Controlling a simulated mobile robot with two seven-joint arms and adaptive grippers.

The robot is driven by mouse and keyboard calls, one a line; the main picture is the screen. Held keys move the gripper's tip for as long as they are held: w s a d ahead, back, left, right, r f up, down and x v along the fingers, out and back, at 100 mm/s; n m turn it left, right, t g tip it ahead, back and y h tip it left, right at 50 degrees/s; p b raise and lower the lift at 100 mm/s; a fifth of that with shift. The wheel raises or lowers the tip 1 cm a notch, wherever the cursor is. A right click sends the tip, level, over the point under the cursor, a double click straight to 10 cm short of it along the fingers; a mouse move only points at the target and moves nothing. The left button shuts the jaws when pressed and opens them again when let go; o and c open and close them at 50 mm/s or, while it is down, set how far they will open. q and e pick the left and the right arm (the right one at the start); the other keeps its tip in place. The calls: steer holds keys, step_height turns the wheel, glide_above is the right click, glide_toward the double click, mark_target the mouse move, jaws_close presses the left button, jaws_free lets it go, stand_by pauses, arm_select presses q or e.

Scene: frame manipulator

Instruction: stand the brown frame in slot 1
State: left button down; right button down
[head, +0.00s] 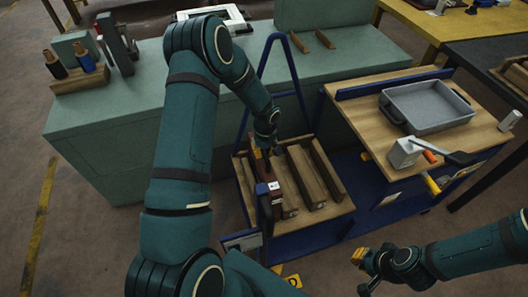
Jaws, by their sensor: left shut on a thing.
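My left gripper (267,154) reaches down over the wooden slotted deck (335,209) of a blue cart. It is shut on what looks like the brown frame (287,198), a dark reddish-brown piece seen nearly edge-on among the deck's wooden rails (304,178). My gripper and arm partly cover it. I cannot tell whether it rests in a slot or which slot is slot 1. My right gripper (362,273) is at the lower right, away from the cart deck, with its fingers apart and empty.
A blue upright handle (297,85) rises behind the deck.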

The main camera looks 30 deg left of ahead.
arm_select(q)
steer(key=shift+w+f, duration=0.1)
steer(key=c, duration=1.1)
jaws_free()
step_height(320, 180, up, 12)
steer(key=shift+d+r+p, duration=0.1)
steer(key=shift+d+p, duration=0.05)
steer(key=shift+p, duration=1.1)
